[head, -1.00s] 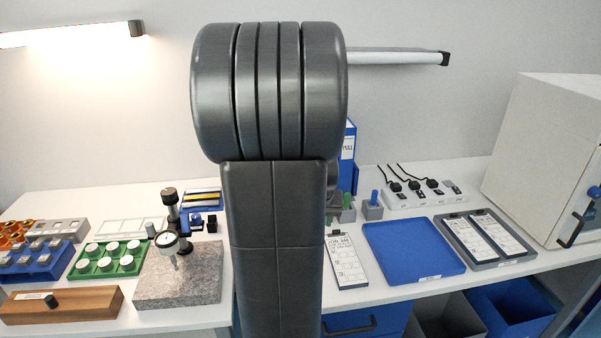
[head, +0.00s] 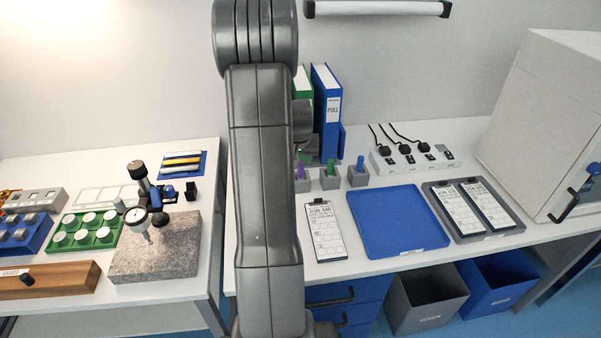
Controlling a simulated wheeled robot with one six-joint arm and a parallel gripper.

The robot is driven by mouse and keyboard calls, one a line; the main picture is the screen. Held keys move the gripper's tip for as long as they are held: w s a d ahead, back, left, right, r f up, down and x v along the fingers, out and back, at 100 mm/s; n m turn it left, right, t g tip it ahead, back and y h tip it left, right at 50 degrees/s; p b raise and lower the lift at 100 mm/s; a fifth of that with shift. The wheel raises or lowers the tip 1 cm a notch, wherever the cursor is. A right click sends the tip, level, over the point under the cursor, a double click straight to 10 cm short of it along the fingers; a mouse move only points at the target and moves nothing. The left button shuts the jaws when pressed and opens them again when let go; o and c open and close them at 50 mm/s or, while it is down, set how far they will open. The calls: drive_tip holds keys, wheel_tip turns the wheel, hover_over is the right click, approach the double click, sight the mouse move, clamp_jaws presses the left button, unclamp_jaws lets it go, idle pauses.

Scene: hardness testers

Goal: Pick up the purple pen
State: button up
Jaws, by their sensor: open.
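The purple pen (head: 300,171) stands upright in a small grey holder (head: 301,186) on the bench, just right of my arm. Next to it on the right, a green pen (head: 330,167) and a blue pen (head: 360,163) stand in similar grey holders. My gripper does not show; my own arm rises through the middle of the view and may hide it. The left edge of the purple pen's holder is close to the arm's outline in the picture.
A blue tray (head: 398,246), a clipboard (head: 326,254) and a power strip (head: 386,160) lie around the holders. Blue and green binders (head: 325,131) stand behind. A white cabinet (head: 549,120) is at right, a granite stand (head: 150,262) at left.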

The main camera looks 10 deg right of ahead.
drive_tip(key=shift+p+x, duration=0.75)
drive_tip(key=shift+x, duration=2.1)
drive_tip(key=shift+d, duration=0.1)
clamp_jaws()
